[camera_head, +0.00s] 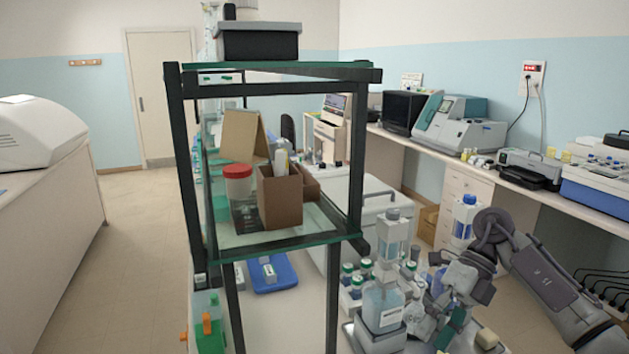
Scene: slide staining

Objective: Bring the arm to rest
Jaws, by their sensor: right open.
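My right arm (545,275) comes in from the lower right and bends down at the wrist. My right gripper (446,328) points down at the bottom right, open, with nothing visible between its fingers. It is just right of a clear bottle with blue liquid (382,306), which stands on a grey device. My left gripper and left arm are not in view.
A dark-framed glass shelf (350,150) stands in front of me, holding a cardboard box (280,197) and a red-lidded jar (238,188). Several small bottles crowd left of my right gripper. A bench with instruments (460,125) lines the right wall. Floor at left is clear.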

